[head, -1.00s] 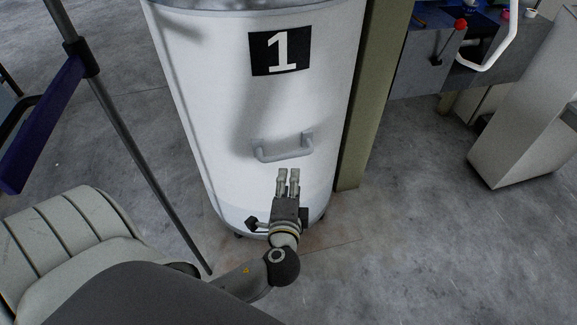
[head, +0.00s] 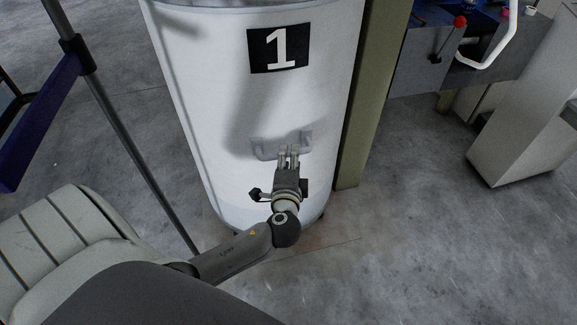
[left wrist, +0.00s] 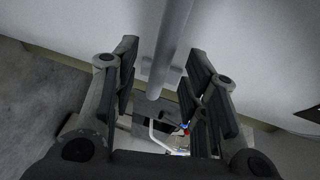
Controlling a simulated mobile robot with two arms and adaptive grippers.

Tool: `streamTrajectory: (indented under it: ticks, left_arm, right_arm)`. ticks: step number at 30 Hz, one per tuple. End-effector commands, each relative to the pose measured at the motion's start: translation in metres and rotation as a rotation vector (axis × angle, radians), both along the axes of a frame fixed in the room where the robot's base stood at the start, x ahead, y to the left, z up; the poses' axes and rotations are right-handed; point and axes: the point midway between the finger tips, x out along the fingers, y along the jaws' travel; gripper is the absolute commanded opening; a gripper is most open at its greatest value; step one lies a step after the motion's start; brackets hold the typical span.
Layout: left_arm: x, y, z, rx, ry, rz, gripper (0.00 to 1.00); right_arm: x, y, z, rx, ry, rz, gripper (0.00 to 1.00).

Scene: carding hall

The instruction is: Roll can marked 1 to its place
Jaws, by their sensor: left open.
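The can marked 1 (head: 215,100) is a tall white drum standing upright on the floor. Its black plate with a white 1 (head: 290,66) faces me. A grey handle (head: 262,150) sticks out low on its front. My left gripper (head: 289,150) is at the handle, its fingertips covering the handle's middle and right part. In the left wrist view the two fingers stand apart, and the handle's grey bar (left wrist: 173,45) runs between them in the picture; neither finger is seen pressing on it. My right gripper is not in view.
An olive post (head: 366,110) stands close by the can's right side. A grey machine with a red knob (head: 460,21) and a pale cabinet (head: 513,140) are farther right. A dark pole (head: 130,135) rises at left. The floor at lower right is clear.

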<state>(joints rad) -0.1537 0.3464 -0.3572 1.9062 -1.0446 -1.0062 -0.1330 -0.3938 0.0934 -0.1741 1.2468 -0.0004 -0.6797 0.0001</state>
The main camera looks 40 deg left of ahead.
Motion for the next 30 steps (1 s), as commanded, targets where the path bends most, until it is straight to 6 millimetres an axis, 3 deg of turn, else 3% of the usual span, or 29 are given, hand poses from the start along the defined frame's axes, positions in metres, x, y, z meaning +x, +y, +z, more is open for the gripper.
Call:
streamTrajectory:
  ticks: [6, 18, 27, 30]
  left_arm:
    - [0.02, 0.012, -0.004, 0.0, -0.002, -0.001, 0.41]
    - [0.024, 0.015, -0.005, -0.001, -0.001, 0.0, 0.4]
    - [0.024, 0.014, -0.005, -0.001, -0.001, -0.001, 0.01]
    - [0.024, 0.014, -0.005, -0.001, -0.001, -0.001, 0.0]
  right_arm:
    - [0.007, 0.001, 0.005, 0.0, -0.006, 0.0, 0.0]
    - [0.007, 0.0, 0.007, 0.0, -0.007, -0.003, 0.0]
    - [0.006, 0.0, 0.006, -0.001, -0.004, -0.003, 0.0]
    - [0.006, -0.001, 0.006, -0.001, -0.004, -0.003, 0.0]
